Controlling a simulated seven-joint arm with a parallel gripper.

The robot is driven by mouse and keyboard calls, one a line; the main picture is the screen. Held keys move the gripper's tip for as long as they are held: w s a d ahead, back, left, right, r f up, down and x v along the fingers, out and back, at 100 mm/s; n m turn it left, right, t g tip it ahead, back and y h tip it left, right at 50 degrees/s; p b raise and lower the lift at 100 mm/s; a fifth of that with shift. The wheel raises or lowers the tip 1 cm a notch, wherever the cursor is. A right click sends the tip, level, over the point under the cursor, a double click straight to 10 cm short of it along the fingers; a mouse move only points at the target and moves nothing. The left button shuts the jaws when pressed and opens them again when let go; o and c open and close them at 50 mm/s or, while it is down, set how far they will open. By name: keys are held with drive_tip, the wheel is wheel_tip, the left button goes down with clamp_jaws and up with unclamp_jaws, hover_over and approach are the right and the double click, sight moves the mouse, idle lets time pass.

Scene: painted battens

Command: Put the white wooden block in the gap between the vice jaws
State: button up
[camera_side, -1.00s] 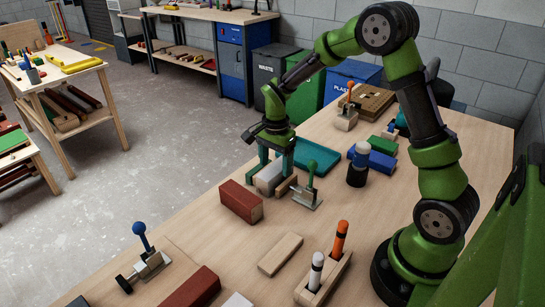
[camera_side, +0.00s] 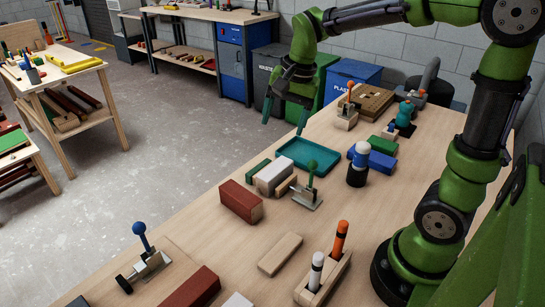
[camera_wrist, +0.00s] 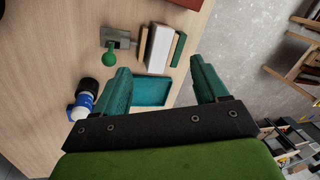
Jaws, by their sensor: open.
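A green-knobbed lever clamp (camera_side: 311,182) sits beside the wooden strip. My gripper (camera_side: 285,128) is open and empty, raised beyond the block near the teal tray. Its fingers also show in the wrist view (camera_wrist: 160,70).
The teal tray (camera_side: 308,155) lies just behind the block. A dark red block (camera_side: 240,201) is in front of it.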

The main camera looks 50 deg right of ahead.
drive_tip(key=s+a+r+n+t, duration=0.1)
drive_tip(key=s+a+n+t, duration=0.1)
drive_tip(key=s, duration=0.4)
drive_tip(key=s+a+r+n+t+y, duration=0.1)
drive_tip(key=s+a+n+t, duration=0.1)
drive_tip(key=s+a+n, duration=0.2)
drive_tip(key=s+n, duration=0.2)
drive_tip(key=n, duration=0.1)
drive_tip(key=shift+t, duration=0.3)
drive_tip(key=shift+s, duration=0.1)
